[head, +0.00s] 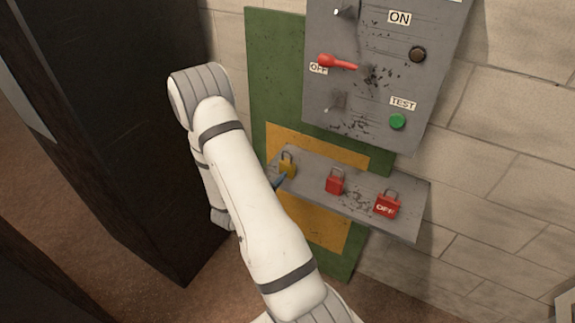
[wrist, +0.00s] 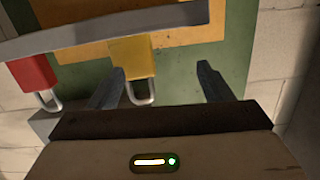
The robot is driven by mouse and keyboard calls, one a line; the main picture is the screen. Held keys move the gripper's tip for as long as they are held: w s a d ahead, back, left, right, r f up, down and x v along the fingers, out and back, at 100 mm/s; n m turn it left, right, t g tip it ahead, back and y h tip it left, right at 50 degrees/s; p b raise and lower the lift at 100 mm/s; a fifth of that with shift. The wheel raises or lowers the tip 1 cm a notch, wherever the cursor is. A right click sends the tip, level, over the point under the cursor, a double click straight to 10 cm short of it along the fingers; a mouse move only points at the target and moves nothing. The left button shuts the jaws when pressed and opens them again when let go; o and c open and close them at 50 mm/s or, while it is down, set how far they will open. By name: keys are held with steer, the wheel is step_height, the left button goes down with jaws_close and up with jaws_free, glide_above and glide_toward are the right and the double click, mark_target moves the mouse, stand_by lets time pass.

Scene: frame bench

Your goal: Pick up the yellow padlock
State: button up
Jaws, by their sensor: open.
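The yellow padlock (head: 287,168) stands at the left end of the grey shelf (head: 405,226), its shackle up. In the wrist view, where the scene appears upside down, the yellow padlock (wrist: 132,57) has its shackle pointing down. My gripper (wrist: 161,67) is open and empty. Its left finger lines up with the padlock's left part, and the shackle shows just right of that finger. The right finger is well clear of the padlock. I cannot tell whether the left finger touches it. In the head view my arm hides most of the gripper; a bluish fingertip shows below the padlock.
A red padlock (head: 335,181) stands mid-shelf; it also shows in the wrist view (wrist: 33,72). A grey switch panel (head: 345,95) with a red lever (head: 338,62) is above. A dark cabinet (head: 120,130) stands left.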

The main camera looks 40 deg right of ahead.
mark_target(289, 161)
steer(key=shift+s+d+f+g+h, duration=0.15)
steer(key=shift+s+d+h, duration=0.1)
steer(key=shift+s+h, duration=0.2)
steer(key=shift+s+d+f+g+h, duration=0.2)
steer(key=shift+s+h, duration=0.15)
steer(key=shift+s, duration=0.2)
steer(key=shift+s+d+r, duration=0.1)
steer(key=shift+s+d, duration=0.05)
steer(key=shift+d, duration=0.05)
steer(key=p+x, duration=0.1)
steer(key=x, duration=0.3)
steer(key=r+p+x, duration=0.1)
steer(key=x, duration=0.1)
steer(key=shift+s+d+p, duration=0.1)
steer(key=shift+d+p, duration=0.1)
steer(key=shift+p, duration=0.15)
steer(key=shift+w+d+f, duration=0.15)
steer(key=shift+w+d, duration=0.1)
steer(key=shift+d, duration=0.3)
steer(key=shift+c, duration=0.4)
steer(key=c, duration=1.1)
